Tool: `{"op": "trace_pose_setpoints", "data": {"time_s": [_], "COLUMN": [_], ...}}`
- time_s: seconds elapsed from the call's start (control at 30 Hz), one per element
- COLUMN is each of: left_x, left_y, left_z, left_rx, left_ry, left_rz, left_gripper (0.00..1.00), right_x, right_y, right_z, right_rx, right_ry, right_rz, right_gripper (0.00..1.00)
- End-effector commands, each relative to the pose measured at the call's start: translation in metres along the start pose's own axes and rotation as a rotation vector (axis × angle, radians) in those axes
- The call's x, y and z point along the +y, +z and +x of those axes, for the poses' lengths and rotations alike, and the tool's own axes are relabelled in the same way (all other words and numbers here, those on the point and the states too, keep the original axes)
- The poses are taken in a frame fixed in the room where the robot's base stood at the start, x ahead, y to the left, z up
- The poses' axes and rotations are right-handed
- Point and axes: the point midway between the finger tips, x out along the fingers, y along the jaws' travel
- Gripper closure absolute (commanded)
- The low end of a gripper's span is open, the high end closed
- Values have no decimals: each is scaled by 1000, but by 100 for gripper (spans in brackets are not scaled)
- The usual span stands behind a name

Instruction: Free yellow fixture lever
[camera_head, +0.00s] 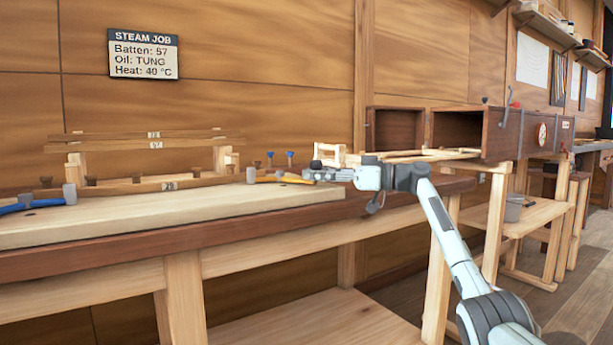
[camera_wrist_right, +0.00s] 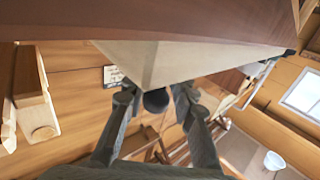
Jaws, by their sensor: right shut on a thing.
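The yellow fixture lever (camera_head: 285,179) lies nearly level at the right end of the pale plank on the bench, beside a grey block (camera_head: 250,175). My right gripper (camera_head: 322,172) reaches in from the right and is shut on the lever's right end. The fingers hide that end in the head view. In the right wrist view, a dark rounded end (camera_wrist_right: 155,101) shows between the fingertips (camera_wrist_right: 154,97), under the pale plank's corner (camera_wrist_right: 148,62). My left gripper is in neither view.
A blue lever (camera_head: 50,202) with a grey block lies at the plank's left end. Wooden pegs and two blue-topped pegs (camera_head: 289,155) stand along the back. An open wooden steam box (camera_head: 497,133) stands at right. A wall sign (camera_head: 143,54) hangs above.

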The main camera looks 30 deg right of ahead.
Motion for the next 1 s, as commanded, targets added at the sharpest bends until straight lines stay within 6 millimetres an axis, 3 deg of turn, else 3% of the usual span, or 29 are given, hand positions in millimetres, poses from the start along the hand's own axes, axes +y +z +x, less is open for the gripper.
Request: {"op": "trace_pose_setpoints", "data": {"time_s": [0.43, 0.47, 0.6, 1.0], "left_x": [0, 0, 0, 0], "left_y": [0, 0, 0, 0], "left_z": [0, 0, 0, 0], "left_rx": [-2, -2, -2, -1], "left_ry": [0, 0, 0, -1], "left_rz": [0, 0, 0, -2], "left_gripper": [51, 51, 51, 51], "right_x": [1, 1, 1, 2], "right_y": [-5, -5, -4, -1], "right_z": [-3, -3, -2, -10], "right_rx": [9, 9, 6, 2], "right_ry": [-3, -3, -4, -3], "right_rz": [-3, -3, -2, 0], "right_gripper": [100, 71, 54, 53]}}
